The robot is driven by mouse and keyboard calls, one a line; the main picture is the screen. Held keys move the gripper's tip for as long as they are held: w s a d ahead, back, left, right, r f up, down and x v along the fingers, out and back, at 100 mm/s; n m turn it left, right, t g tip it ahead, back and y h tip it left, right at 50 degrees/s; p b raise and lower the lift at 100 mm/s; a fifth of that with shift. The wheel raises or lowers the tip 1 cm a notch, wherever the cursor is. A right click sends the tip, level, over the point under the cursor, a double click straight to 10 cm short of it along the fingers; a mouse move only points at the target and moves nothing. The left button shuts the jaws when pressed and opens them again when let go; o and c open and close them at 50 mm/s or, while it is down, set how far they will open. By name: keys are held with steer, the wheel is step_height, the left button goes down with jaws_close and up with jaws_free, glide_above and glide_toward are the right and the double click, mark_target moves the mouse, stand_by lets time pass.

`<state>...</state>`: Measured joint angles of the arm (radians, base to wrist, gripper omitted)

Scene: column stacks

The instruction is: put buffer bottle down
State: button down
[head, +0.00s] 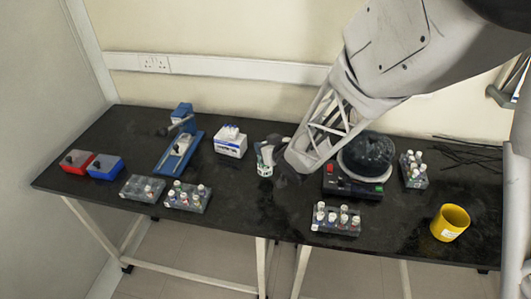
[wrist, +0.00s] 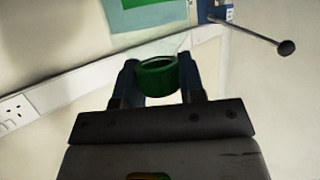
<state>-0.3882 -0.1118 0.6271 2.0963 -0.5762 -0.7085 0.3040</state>
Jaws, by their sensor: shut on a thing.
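The buffer bottle (head: 265,160) is a small pale bottle with green on it, near the middle of the bench in the head view. My gripper (wrist: 157,84) is shut on it. In the wrist view its green round cap or neck (wrist: 157,75) sits between the two dark fingers. The bottle looks roughly upright. It shows against the black bench top (head: 240,190), and I cannot tell whether its base touches. My gripper and forearm cover part of its right side in the head view.
A white-and-blue box (head: 230,142) stands left of the bottle and a black round device (head: 365,157) right of it. Tube racks (head: 188,196) (head: 336,220), a blue stand (head: 180,145), red (head: 75,162) and blue boxes (head: 105,167) and a yellow cup (head: 450,222) stand around. Bench front centre is clear.

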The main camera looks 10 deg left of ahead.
steer(key=shift+f, duration=1.5)
steer(key=shift+f, duration=0.15)
steer(key=c, duration=0.7)
jaws_free()
steer(key=shift+v, duration=6.1)
